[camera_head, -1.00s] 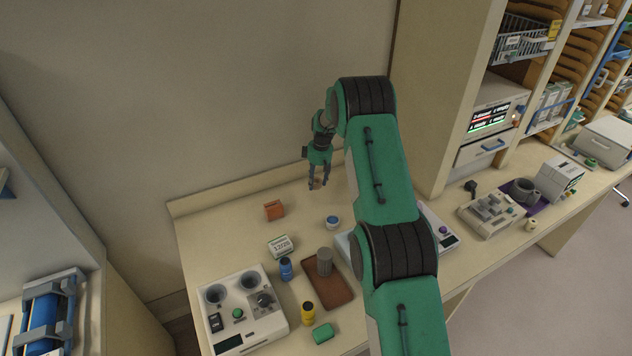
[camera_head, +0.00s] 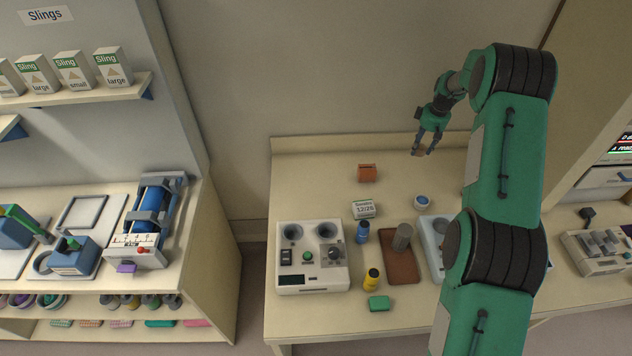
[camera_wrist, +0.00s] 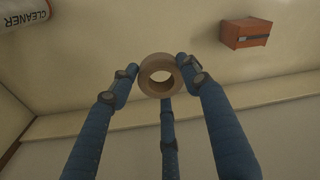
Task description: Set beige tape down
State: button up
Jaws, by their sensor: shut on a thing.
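The beige tape (camera_wrist: 146,75) is a ring-shaped roll, seen in the wrist view between the blue fingertips. My gripper (camera_wrist: 160,78) is shut on it, with fingers on both sides and a third finger below it in the picture. In the head view my gripper (camera_head: 422,151) points down over the back of the bench (camera_head: 330,165), near the wall.
An orange box (camera_head: 367,173) lies left of my gripper, and a small blue-and-white jar (camera_head: 421,202) is in front. Nearer are a labelled block (camera_head: 363,209), a brown tray (camera_head: 401,268) and a grey device (camera_head: 312,270). In the wrist view a cleaner container (camera_wrist: 22,14) shows. The bench's back left is bare.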

jog(key=s+a+b, duration=0.1)
jog(key=s+a, duration=0.4)
jog(key=a, duration=0.8)
jog(key=s+a+b, duration=0.1)
jog(key=s+a, duration=0.5)
jog(key=a, duration=0.7)
jog(key=s+a+b, duration=0.1)
jog(key=s+a, duration=0.4)
jog(key=a, duration=0.9)
jog(key=f, duration=0.9)
jog(key=shift+w+d+f+p, duration=0.15)
jog(key=shift+d+f+p, duration=0.15)
jog(key=shift+d+f, duration=0.1)
jog(key=p, duration=0.1)
send_over(315, 181)
jog(key=shift+f, duration=0.75)
jog(key=shift+f, duration=0.1)
jog(key=shift+f+p, duration=0.5)
jog(key=shift+f, duration=1.15)
jog(key=shift+f, duration=0.15)
